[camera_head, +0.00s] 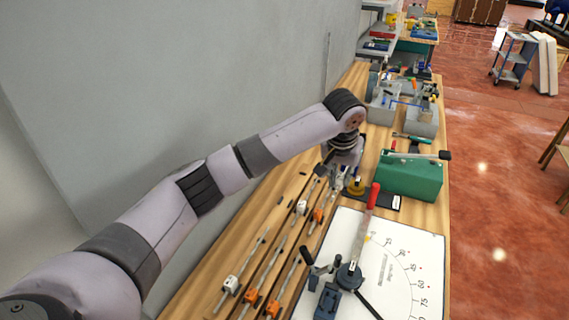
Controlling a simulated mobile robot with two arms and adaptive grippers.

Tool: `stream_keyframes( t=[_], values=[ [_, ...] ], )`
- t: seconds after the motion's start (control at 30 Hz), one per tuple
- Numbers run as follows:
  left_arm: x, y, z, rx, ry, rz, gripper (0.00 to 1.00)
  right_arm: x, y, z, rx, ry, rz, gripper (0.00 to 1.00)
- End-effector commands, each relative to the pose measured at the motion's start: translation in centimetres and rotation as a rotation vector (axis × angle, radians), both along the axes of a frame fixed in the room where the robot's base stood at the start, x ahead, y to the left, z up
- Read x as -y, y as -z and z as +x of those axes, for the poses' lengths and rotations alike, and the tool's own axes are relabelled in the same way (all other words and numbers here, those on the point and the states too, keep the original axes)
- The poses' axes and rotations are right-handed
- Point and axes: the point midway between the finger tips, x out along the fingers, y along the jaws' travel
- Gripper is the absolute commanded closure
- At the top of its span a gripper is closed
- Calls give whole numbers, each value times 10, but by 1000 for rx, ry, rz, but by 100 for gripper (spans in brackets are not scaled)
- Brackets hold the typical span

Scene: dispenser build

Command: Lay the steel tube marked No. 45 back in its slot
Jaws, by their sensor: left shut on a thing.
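Several thin steel tubes lie lengthwise on the wooden workbench, carrying small white and orange blocks, such as a white block (231,284) and an orange block (251,297). Their numbers are too small to read, so I cannot tell which is No. 45. My left gripper (338,181) is at the far end of the tube rows, low over the bench, shut on a thin thing that looks like a tube end. My wrist and fingers hide most of the grip. My right gripper is out of view.
Right of the tubes is a white angle-scale board (405,275) with a red-handled lever (374,195). Beyond it are a yellow-topped piece on a dark plate (385,203), a green box (408,180) and grey machinery (421,121). A grey wall borders the bench on the left.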

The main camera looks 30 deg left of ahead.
Motion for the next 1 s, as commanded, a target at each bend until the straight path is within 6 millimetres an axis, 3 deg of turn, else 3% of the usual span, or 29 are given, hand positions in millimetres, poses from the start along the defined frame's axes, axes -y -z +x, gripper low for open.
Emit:
stream_keyframes(
  t=[0.03, 0.2, 0.4, 0.6, 1.0],
  values=[
    [-25, 1, 12, -10, -19, -3, 100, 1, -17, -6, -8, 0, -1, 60],
    [-99, 35, 31, -7, -33, -1, 100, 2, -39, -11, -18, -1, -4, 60],
    [-153, 70, 28, 1, -28, -1, 100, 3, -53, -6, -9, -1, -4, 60],
    [-170, 84, 24, 7, -22, 1, 100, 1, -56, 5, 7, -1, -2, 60],
    [-169, 108, 24, 5, -20, 1, 100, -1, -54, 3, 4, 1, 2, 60]
  ],
)
